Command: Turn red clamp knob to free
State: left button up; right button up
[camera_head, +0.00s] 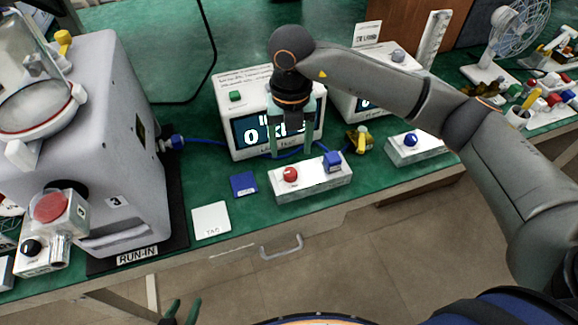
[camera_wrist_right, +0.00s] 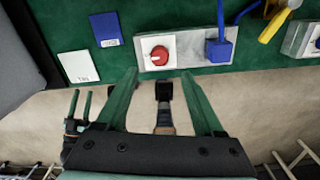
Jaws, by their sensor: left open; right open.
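The red knob (camera_head: 290,174) sits on a light metal block (camera_head: 322,184) near the bench's front edge. In the right wrist view the red knob (camera_wrist_right: 159,55) has a pale pointer line and a white plate around it. My right gripper (camera_head: 291,155) is open and empty, reaching down from above the block. In the right wrist view its green fingertips (camera_wrist_right: 160,74) stand apart to the left and right, with the knob just beyond and between them; whether they touch is not clear. My left gripper (camera_head: 180,312) is open and empty, low in front of the bench.
A blue plug (camera_head: 333,161) with a cable stands on the same block. A display box (camera_head: 268,115) is behind it. A grey canister pump (camera_head: 105,150) stands left. A blue card (camera_head: 244,185) and a white tag (camera_head: 211,220) lie nearby. A yellow valve (camera_head: 360,140) is right.

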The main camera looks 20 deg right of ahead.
aim_at(290, 172)
notch_tip(290, 172, down, 8)
jog(key=shift+f, duration=0.1)
dwell(0.4)
grip_shut()
dwell(0.3)
